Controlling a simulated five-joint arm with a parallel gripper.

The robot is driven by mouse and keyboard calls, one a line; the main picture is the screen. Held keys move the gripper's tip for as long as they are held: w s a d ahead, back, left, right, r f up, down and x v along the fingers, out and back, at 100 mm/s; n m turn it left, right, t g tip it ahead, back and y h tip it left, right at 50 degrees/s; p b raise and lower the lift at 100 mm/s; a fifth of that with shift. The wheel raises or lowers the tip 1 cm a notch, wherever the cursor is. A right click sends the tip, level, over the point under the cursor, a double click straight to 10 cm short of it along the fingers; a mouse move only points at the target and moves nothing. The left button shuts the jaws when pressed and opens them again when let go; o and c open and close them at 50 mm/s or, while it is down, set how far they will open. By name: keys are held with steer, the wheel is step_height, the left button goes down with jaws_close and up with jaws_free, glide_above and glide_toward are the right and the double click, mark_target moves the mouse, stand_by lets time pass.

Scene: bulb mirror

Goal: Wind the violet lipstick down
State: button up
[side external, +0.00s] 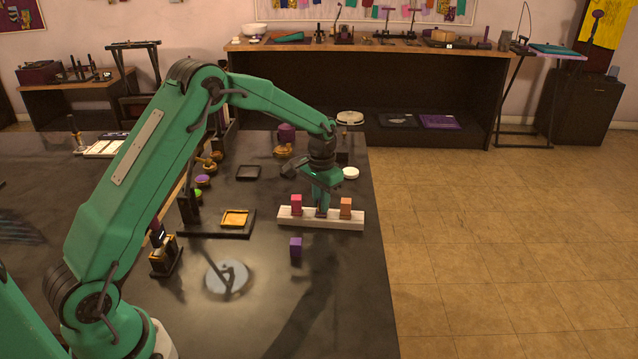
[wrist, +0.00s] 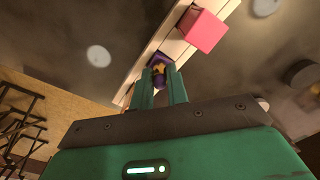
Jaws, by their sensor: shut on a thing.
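A white rack (side external: 335,222) stands on the dark table; its edge also shows in the wrist view (wrist: 176,45). My gripper (side external: 321,207) points down at the rack's middle place and is shut on the violet lipstick (wrist: 161,59). In the wrist view the fingers (wrist: 160,76) close on either side of it, and a violet square body with a gold-orange part shows between them. In the side view the fingers mostly hide it. How far its stick is out I cannot tell. A separate small violet block (side external: 296,246) stands on the table in front of the rack.
A pink-red block (side external: 297,204) and an orange block (side external: 345,206) stand in the rack, close on either side of my gripper. A dark tray with an orange pan (side external: 235,218), a round mirror (side external: 227,278) and a black-and-gold stand (side external: 165,256) are to the left. The table's right edge is near.

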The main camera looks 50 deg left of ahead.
steer(key=shift+n, duration=0.5)
steer(key=n, duration=0.4)
steer(key=shift+n, duration=0.3)
steer(key=shift+n, duration=2.3)
